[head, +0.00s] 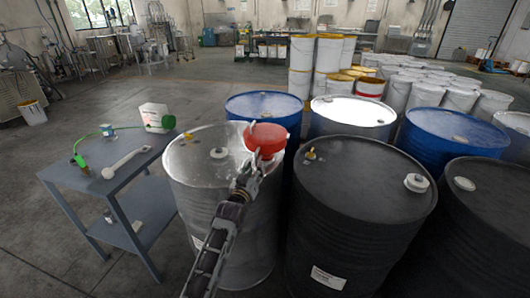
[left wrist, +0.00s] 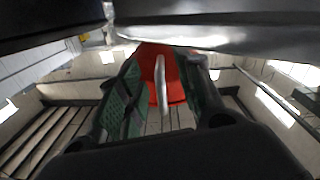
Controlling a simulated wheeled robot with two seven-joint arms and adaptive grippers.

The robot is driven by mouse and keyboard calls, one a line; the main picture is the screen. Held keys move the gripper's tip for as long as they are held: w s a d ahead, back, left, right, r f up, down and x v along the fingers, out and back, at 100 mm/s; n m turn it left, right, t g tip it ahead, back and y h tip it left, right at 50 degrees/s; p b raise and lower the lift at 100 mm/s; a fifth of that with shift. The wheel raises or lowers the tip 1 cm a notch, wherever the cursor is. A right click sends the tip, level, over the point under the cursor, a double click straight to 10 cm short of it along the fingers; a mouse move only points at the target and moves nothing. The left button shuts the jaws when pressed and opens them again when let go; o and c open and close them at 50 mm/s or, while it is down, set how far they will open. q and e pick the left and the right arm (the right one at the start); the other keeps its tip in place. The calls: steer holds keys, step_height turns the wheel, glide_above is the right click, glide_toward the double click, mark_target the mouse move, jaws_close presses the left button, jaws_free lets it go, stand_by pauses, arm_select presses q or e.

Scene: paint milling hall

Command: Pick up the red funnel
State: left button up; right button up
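The red funnel (head: 265,140) is at the right edge of the top of the silvery drum (head: 195,160) in the head view. My left gripper (head: 250,171) is at its near side, just below it in the picture. In the left wrist view the funnel's red body (left wrist: 158,62) shows between and beyond the two fingers of my left gripper (left wrist: 163,68). A slim grey piece stands in the gap, with space on both sides. The fingers look open. Whether they touch the funnel is hidden. My right gripper is not in view.
A black drum (head: 360,185) and a blue drum (head: 265,106) stand close beside the silvery one. A grey-blue table (head: 75,188) on the left carries a white jug (head: 152,117), a white scoop (head: 125,162) and a green hose. Open floor lies behind the table.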

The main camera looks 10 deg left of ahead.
mark_target(264, 150)
arm_select(q)
steer(key=shift+w+d, duration=0.1)
steer(key=shift+w, duration=1.75)
jaws_close()
steer(key=shift+r, duration=0.1)
